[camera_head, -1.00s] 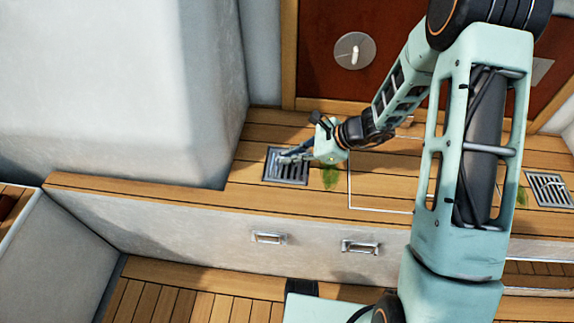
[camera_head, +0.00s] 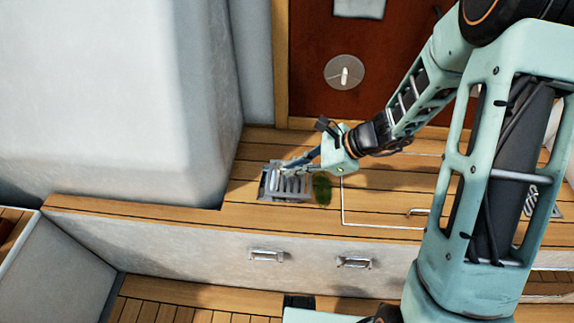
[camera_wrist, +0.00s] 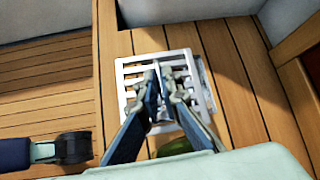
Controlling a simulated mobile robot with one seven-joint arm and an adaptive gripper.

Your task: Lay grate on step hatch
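A square slotted metal grate (camera_head: 290,186) is at the left part of the wooden step, over a drain recess whose edge shows beside it. It looks slightly raised. In the wrist view the grate (camera_wrist: 133,72) fills the space around my fingertips. My gripper (camera_head: 288,166) reaches down to it from the right. In the wrist view its fingers (camera_wrist: 165,77) are close together at the grate's bars and look shut on one. The step hatch (camera_head: 375,200) is a white-outlined panel with a small handle, right of the grate and partly hidden by my arm.
A green weed patch (camera_head: 322,189) lies between grate and hatch. Another grate (camera_head: 531,203) is at the right, partly behind my arm. A white wall block (camera_head: 120,90) stands close on the left. The step front has two latches (camera_head: 266,255).

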